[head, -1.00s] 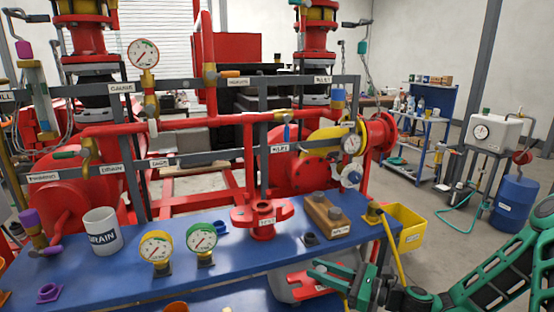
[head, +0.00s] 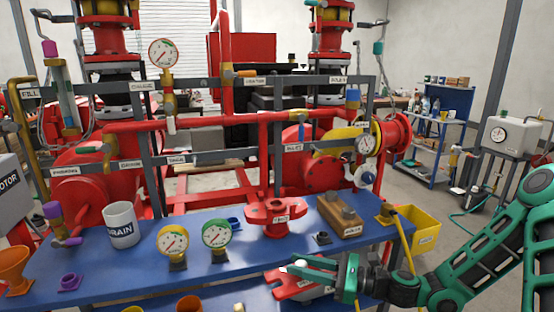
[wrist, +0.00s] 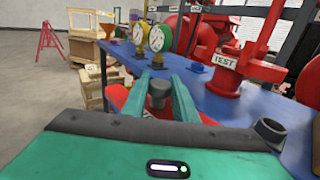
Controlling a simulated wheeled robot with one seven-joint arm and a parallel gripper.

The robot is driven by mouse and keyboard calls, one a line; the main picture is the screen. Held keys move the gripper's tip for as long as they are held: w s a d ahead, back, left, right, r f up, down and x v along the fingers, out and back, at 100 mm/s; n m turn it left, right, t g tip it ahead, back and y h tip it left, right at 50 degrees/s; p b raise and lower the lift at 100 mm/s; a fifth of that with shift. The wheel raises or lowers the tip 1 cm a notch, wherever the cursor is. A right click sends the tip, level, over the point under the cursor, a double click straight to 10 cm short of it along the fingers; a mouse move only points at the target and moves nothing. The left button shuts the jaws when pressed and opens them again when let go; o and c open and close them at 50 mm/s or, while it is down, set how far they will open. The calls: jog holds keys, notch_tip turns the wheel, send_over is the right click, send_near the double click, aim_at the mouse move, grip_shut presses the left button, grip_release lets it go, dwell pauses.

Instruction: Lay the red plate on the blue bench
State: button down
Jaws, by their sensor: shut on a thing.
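The red plate (head: 292,288) is in my gripper (head: 312,266), just in front of the near edge of the blue bench (head: 120,266) in the head view. In the wrist view my gripper (wrist: 160,88) has its two green fingers on either side of a grey knob (wrist: 159,92). Red parts of the plate (wrist: 119,96) show beside and behind the fingers; the rest is hidden by the gripper body. The plate appears apart from the bench top.
The bench top holds a red flanged TEST fitting (head: 273,216), two gauges (head: 216,235), a DRAIN mug (head: 122,226), a wooden block (head: 338,216) and an orange funnel (head: 14,268). A yellow bin (head: 415,232) hangs at the right end. Bare blue top lies left of the gauges.

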jog(key=w+d+f+m+t+h, duration=0.2)
jog(key=w+d+f+t, duration=0.1)
jog(key=d, duration=0.4)
jog(key=w+d+f+m+t+h, duration=0.3)
jog(key=d+f, duration=0.1)
jog(key=d, duration=0.4)
jog(key=w+d+f+m+t+h, duration=0.3)
jog(key=w+d, duration=0.1)
jog(key=d, duration=0.4)
jog(key=shift+f+t, duration=0.3)
jog(key=shift+f, duration=0.1)
